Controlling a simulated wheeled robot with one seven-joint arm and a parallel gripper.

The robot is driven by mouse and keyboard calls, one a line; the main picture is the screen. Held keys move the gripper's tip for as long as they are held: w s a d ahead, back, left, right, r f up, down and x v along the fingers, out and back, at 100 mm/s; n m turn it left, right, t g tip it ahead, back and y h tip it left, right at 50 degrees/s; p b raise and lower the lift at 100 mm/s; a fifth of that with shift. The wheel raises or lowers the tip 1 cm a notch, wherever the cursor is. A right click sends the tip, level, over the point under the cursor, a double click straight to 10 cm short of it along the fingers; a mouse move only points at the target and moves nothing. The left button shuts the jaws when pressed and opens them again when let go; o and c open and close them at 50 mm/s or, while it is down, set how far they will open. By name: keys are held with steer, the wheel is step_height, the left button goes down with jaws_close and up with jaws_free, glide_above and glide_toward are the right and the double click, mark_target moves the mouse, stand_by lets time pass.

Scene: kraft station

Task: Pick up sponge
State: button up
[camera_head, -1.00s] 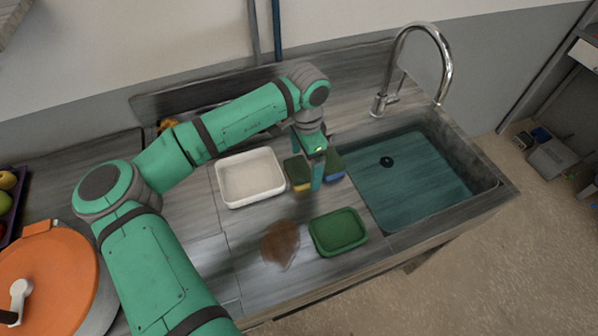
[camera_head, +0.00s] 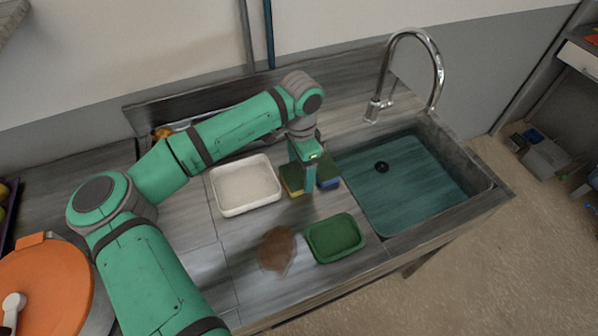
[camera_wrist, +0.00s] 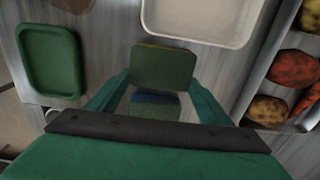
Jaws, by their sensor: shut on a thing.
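Two green-topped sponges are by my gripper (camera_head: 309,185) on the counter, between the white tray and the sink. One sponge with a yellow edge (camera_head: 291,180) is left of the fingers in the head view. One with a blue edge (camera_head: 328,173) is on their right. The blue-edged sponge (camera_wrist: 155,103) shows lower between the fingers. The near finger hides part of the sponges in the head view. I cannot tell whether the held sponge is off the counter.
The white tray (camera_head: 245,206) is left of the sponges. A green tray (camera_head: 335,238) and a brown object (camera_head: 276,248) are in front. The sink basin (camera_head: 410,185), with a tall faucet (camera_head: 438,75), is to the right. An orange lidded pot (camera_head: 45,290) is at the lower left.

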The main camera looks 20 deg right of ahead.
steer(key=shift+r, duration=0.45)
steer(key=s+a+r, duration=0.1)
steer(key=r, duration=0.1)
steer(key=s+r, duration=0.1)
steer(key=r, duration=0.2)
steer(key=s+a+r, duration=0.1)
steer(key=s+r, duration=0.1)
steer(key=shift+a+r, duration=0.3)
steer(key=s+a+r, duration=0.4)
steer(key=s, duration=0.4)
steer(key=shift+a, duration=0.35)
steer(key=shift+o, duration=0.2)
steer(key=shift+d, duration=0.1)
